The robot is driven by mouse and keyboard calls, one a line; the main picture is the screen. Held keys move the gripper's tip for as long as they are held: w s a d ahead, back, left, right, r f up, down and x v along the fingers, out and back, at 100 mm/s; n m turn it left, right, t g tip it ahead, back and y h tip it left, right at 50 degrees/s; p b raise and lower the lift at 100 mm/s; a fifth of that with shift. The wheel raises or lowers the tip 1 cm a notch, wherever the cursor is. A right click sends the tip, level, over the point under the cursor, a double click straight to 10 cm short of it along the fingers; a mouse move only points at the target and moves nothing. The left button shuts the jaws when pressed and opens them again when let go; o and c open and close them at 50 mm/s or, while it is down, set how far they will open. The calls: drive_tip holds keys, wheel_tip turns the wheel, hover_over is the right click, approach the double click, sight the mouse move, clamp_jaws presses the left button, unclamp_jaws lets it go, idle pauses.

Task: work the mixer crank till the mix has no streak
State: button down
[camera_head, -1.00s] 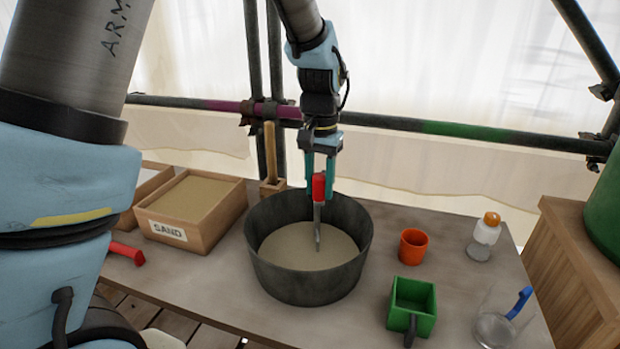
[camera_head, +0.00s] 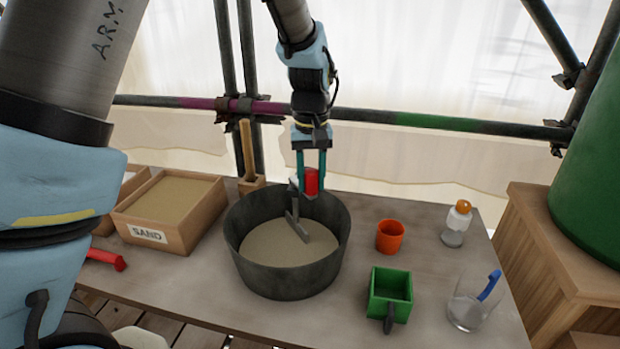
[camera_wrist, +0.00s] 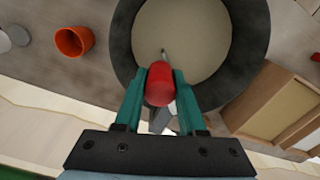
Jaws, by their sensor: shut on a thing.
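My gripper (camera_head: 311,172) is shut on the red knob (camera_head: 311,183) of the mixer crank, at the far side of the tub's mouth. The wrist view also shows the red knob (camera_wrist: 160,84) between my two teal fingers. The grey crank bar (camera_head: 297,226) slants from near the knob down into the mix. The dark round tub (camera_head: 285,280) stands on the table. The mix (camera_head: 282,246) in it looks an even beige, with no streak that I can make out. The part of the mix behind the near wall is hidden.
A wooden box marked SAND (camera_head: 160,238) stands left of the tub, with a red-handled tool (camera_head: 106,259) in front. A scaffold rail (camera_head: 380,118) runs behind.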

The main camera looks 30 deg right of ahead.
drive_tip(key=c, duration=0.5)
unclamp_jaws()
wheel_tip(320, 180, up, 11)
drive_tip(key=shift+f+b, duration=0.1)
drive_tip(key=shift+b, duration=0.95)
